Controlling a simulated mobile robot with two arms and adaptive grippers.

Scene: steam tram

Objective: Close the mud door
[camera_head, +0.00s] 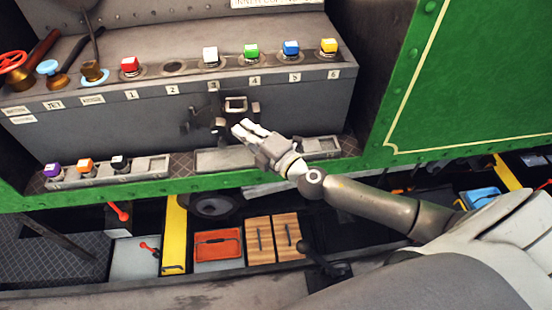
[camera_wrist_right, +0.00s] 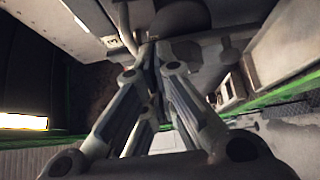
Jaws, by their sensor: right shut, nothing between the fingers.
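A small dark fitting with a pale, squarish frame (camera_head: 236,105) sits on the front face of the grey box, below label 3. It looks like the mud door, but its leaf is hard to make out and I cannot tell how far open it stands. My right gripper (camera_head: 241,128) is just in front of and below it, fingers together and empty. In the right wrist view the shut fingers (camera_wrist_right: 150,52) point toward a dark rounded part (camera_wrist_right: 180,17); whether they touch it is unclear. My left gripper is not in view.
Coloured caps, including a red one (camera_head: 130,66) and a green one (camera_head: 251,52), line the grey box's top ledge (camera_head: 190,73). A tray (camera_head: 150,168) with small caps lies below left. A green panel (camera_head: 470,80) stands at right. An orange toolbox (camera_head: 218,245) and wooden boxes are lower down.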

